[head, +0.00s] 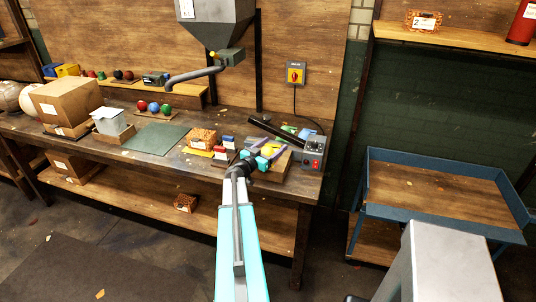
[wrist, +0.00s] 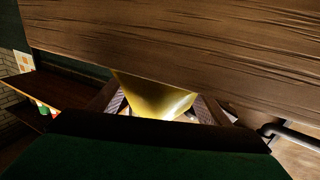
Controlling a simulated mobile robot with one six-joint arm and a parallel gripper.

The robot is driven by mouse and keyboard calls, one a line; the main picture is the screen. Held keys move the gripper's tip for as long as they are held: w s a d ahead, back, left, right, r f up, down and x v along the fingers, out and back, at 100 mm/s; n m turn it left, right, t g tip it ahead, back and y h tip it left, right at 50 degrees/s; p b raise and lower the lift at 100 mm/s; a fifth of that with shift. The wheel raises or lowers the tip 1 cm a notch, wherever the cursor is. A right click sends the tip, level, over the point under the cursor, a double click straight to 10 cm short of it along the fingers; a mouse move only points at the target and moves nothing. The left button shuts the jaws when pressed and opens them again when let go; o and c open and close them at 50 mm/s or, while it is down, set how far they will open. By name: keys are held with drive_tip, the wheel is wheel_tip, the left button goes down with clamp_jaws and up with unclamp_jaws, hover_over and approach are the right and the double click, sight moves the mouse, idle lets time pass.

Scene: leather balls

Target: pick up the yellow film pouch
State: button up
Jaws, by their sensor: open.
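The yellow film pouch (wrist: 155,96) shows in the wrist view as a shiny yellow shape between my two fingers, against a brown wooden surface. In the head view a small yellow patch (head: 268,151) lies between the purple fingers, near the right end of the workbench. My gripper (head: 273,147) is open, with one finger on each side of the pouch; it also shows in the wrist view (wrist: 160,104). I cannot tell whether either finger touches the pouch. The pouch's lower part is hidden in the wrist view by a dark edge.
The workbench (head: 160,150) carries a grey box with red controls (head: 313,153) right of my gripper. A green mat (head: 155,137) lies bare farther left. A blue-framed cart (head: 440,190) stands right.

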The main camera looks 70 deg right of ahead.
drive_tip(key=c, duration=1.3)
drive_tip(key=shift+r, duration=0.1)
drive_tip(key=shift+r+b, duration=0.35)
drive_tip(key=shift+r, duration=0.25)
drive_tip(key=shift+w+a+r+b, duration=0.1)
drive_tip(key=shift+a+r+b, duration=0.2)
drive_tip(key=shift+r, duration=0.2)
drive_tip(key=shift+a+r+b, duration=0.2)
drive_tip(key=shift+r+b, duration=0.05)
drive_tip(key=shift+r, duration=0.25)
drive_tip(key=shift+b+v, duration=2.15)
drive_tip(key=shift+v, duration=6.35)
